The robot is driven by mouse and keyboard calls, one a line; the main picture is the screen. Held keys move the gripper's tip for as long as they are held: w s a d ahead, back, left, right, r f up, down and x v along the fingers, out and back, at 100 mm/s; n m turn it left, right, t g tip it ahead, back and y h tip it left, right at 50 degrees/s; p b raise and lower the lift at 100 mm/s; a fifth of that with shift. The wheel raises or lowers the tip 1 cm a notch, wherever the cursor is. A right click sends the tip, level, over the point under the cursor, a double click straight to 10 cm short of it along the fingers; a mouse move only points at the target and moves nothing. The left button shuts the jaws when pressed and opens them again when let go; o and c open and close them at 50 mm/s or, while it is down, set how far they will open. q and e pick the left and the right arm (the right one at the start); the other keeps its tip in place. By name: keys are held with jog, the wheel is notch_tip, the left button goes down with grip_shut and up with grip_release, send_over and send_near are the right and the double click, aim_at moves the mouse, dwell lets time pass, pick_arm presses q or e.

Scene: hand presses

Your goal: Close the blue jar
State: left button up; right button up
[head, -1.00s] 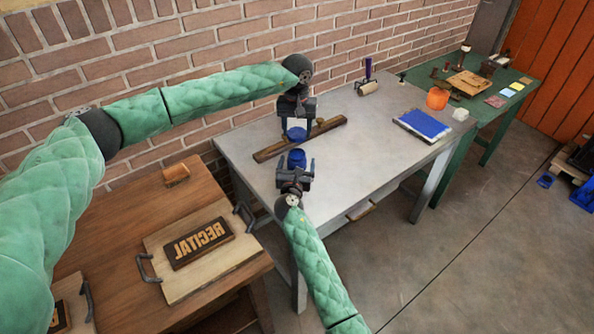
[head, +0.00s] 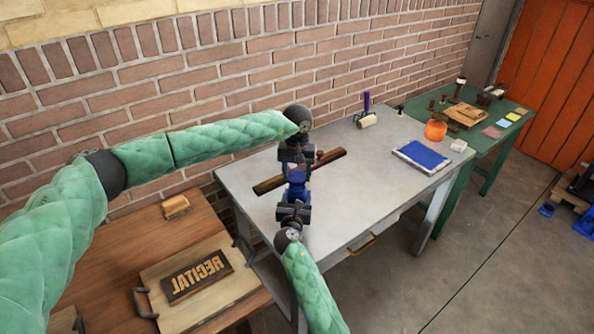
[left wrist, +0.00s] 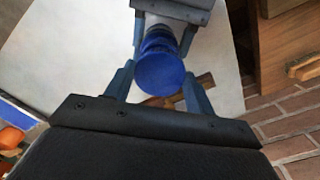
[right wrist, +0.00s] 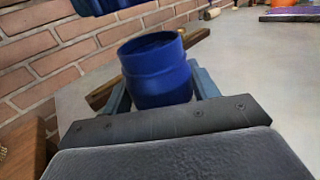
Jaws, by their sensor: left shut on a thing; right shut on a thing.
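The blue jar (right wrist: 157,72) is upright in my right gripper (right wrist: 158,95), which is shut around its sides; its mouth is uncovered in the right wrist view. My left gripper (left wrist: 158,84) is shut on the round blue lid (left wrist: 160,73). In the head view the lid (head: 297,173) in my left gripper (head: 297,168) is just above the jar (head: 297,190), held by my right gripper (head: 295,200). The right wrist view shows a gap between lid and jar mouth, with the lid at the top left edge.
A grey table (head: 365,200) lies under the grippers, with a dark wooden bar (head: 270,185) behind them. A blue pad (head: 421,156), an orange pot (head: 435,130) and a roller (head: 367,120) stand farther right. A brick wall runs behind; the table's front right is clear.

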pick_arm(q)
jog(key=shift+f, duration=0.35)
jog(key=shift+f, duration=0.15)
jog(key=shift+f, duration=0.8)
jog(key=shift+f, duration=0.5)
dwell(0.4)
pick_arm(e)
grip_shut()
pick_arm(q)
jog(key=m, duration=0.6)
jog(key=shift+m, duration=0.3)
jog(key=o, duration=0.9)
jog(key=shift+o, duration=0.2)
